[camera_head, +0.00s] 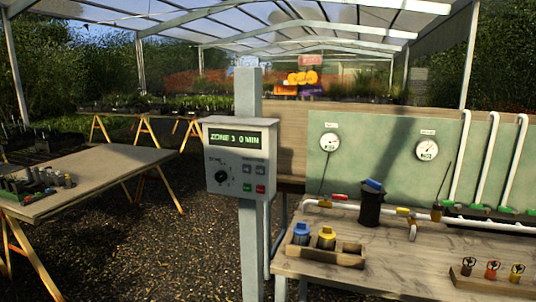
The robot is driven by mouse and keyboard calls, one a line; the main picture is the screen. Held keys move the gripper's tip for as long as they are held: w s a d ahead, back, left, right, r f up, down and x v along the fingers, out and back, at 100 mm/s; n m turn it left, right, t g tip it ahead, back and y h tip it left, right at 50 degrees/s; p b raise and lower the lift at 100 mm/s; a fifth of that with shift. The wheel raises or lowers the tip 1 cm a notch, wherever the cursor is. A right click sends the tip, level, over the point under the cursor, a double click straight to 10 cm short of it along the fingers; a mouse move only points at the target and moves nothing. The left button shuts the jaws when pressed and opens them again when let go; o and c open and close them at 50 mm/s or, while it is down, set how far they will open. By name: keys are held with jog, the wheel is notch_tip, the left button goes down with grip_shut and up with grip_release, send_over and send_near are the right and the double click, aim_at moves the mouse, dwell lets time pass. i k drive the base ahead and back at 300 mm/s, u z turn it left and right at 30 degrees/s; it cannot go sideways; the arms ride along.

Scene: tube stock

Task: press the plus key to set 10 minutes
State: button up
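The control box (236,160) is mounted on a grey post and faces me in the head view. Its green display (236,139) reads "ZONE 3 0 MIN". A black round dial (221,176) is at the lower left of its face. Two grey keys sit side by side to the right of the dial, a left one (247,169) and a right one (260,170). Below them are a green key (247,187) and a red key (260,189). The key markings are too small to read, so I cannot tell which is plus. My gripper is not in view.
A wooden bench (340,270) at right holds a tray (318,252) with blue and yellow-topped parts, a dark cylinder (371,205) and pipes with valves. Two gauges hang on the green panel (380,160). A trestle table (95,180) stands at left. Gravel floor (180,240) lies open between.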

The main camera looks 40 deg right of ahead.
aim_at(260, 170)
jog(key=z, duration=0.9)
jog(key=k, duration=1)
jog(key=i, duration=0.9)
